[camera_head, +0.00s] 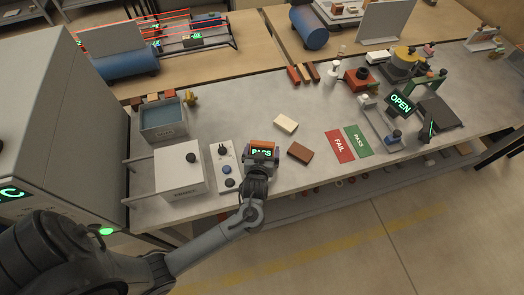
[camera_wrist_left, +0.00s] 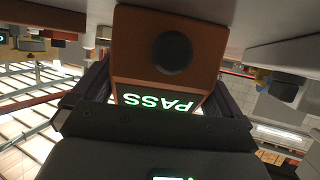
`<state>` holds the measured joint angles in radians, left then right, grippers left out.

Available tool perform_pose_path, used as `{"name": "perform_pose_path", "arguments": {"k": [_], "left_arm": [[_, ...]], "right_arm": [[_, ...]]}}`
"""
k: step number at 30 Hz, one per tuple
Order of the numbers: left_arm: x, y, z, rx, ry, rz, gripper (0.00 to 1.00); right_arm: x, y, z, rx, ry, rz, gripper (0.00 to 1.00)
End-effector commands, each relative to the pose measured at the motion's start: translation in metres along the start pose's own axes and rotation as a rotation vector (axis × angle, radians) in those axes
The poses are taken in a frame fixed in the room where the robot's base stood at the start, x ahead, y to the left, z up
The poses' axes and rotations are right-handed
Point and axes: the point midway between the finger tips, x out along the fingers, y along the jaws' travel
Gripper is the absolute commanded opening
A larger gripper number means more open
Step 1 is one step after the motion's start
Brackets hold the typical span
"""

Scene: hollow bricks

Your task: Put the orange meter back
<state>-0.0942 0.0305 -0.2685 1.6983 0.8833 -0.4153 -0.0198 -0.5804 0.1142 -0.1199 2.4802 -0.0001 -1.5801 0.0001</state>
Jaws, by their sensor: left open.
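The orange meter (camera_head: 262,144) is at the front left of the bench, just right of a pale panel with dark knobs. A lit PASS reading shows on it. In the left wrist view the meter (camera_wrist_left: 190,65) is close up, with a dark round spot on its face and the PASS display upside down. My left gripper (camera_head: 261,160) is at the meter, open, with its dark fingers on either side of it. I cannot tell whether the meter rests on the bench. My right gripper is not in view.
The pale panel (camera_head: 226,170) and a white box (camera_head: 180,170) stand left of the meter. A water tank (camera_head: 163,120) is behind them. A cream brick (camera_head: 286,124) and brown brick (camera_head: 300,152) lie to the right, then red FAIL (camera_head: 340,146) and green PASS (camera_head: 358,140) cards.

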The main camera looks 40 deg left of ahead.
Motion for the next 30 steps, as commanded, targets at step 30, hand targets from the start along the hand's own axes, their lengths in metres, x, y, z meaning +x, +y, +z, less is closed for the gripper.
{"name": "perform_pose_path", "arguments": {"k": [30], "left_arm": [[-0.121,0.006,0.003,0.002,-0.079,0.095,1.00]], "right_arm": [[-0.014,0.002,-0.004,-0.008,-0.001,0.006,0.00]]}}
